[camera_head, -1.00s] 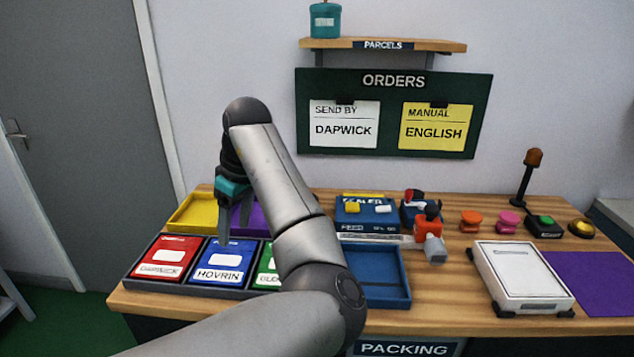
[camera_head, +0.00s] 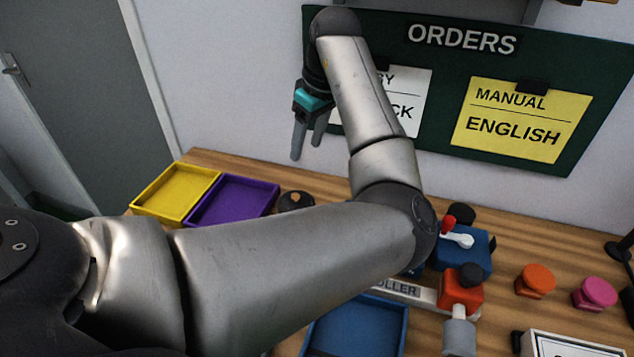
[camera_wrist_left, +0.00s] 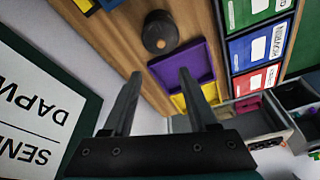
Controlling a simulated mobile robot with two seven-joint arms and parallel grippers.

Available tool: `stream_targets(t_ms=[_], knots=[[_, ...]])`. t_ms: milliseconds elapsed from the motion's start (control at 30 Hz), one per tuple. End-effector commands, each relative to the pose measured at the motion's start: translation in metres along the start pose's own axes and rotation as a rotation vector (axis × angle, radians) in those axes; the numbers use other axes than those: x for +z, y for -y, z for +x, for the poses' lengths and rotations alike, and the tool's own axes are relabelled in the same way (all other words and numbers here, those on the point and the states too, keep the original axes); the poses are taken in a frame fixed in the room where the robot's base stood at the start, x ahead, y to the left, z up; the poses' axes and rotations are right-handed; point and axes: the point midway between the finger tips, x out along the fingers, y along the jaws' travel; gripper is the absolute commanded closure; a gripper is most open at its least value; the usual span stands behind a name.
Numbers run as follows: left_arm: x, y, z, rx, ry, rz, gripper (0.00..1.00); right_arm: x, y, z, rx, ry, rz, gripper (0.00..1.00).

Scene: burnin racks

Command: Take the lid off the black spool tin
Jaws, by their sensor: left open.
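A dark round tin-like object (camera_head: 296,201) stands on the wooden table, right of the purple tray in the head view and partly hidden behind my left arm. In the left wrist view it is a dark cylinder (camera_wrist_left: 159,33) with a small orange-brown spot beside its top; I take it for the black spool tin. I cannot make out a separate lid. My left gripper (camera_head: 307,149) is open and empty, above and behind the tin in the head view. Its two fingers (camera_wrist_left: 160,80) point towards the table in the wrist view and are apart from the tin. My right gripper is not in view.
A yellow tray (camera_head: 176,193) and a purple tray (camera_head: 232,202) lie left of the tin. The orders board (camera_head: 455,60) is on the wall behind. A blue device (camera_head: 464,250), a red-orange part (camera_head: 460,291) and a blue tray (camera_head: 356,328) are at the right.

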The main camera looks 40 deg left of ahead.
Motion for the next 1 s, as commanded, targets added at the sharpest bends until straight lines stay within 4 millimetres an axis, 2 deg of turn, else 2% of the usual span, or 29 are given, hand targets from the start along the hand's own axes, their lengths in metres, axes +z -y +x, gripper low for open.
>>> stream_targets(t_ms=[167,400,533,867,1000], knots=[[0.0,0.001,0.012,-0.002,0.001,0.0,0.41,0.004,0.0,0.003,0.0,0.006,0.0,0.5],[0.001,0.001,0.064,-0.004,0.001,0.001,0.41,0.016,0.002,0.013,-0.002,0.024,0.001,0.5],[0.001,0.001,0.086,-0.003,0.001,0.0,0.41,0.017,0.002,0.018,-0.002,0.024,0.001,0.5],[0.002,0.002,0.108,-0.001,0.001,-0.001,0.41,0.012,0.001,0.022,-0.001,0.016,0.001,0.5],[0.006,0.007,0.127,-0.002,0.002,0.0,0.41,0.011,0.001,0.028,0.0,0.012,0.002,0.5]])
